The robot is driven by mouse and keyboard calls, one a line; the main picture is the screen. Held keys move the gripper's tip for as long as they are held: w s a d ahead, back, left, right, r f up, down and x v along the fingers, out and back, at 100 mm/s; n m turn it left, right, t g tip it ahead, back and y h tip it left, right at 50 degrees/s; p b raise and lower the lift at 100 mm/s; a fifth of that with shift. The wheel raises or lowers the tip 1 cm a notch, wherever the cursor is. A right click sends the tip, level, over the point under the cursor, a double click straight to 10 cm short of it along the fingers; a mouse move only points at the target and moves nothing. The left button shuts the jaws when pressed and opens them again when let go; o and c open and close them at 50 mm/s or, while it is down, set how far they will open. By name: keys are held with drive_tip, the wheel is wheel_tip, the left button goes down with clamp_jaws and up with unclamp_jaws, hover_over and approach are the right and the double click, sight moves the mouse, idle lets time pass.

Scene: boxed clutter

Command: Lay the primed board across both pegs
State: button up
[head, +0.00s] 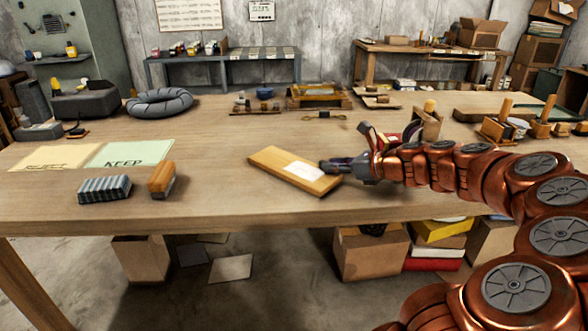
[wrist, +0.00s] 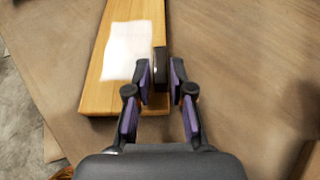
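The board (head: 285,171) is a pale wooden plank with a white patch on its top. It lies flat near the middle of the table and also shows in the wrist view (wrist: 91,92). My gripper (head: 328,166) is at its right end in the head view. In the wrist view my gripper (wrist: 161,68) is open, its fingers on either side of the board's right edge, where a dark strip shows between the tips. Contact is unclear. Two upright wooden pegs, one (head: 505,107) left of the other (head: 548,108), stand at the right of the table.
A ribbed grey block (head: 105,189) and an orange-topped brush (head: 161,179) lie at the front left, near the KEEP sheet (head: 131,153). A single peg (head: 430,106) and clutter stand behind my arm.

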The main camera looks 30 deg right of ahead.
clamp_jaws()
drive_tip(key=shift+r, duration=0.15)
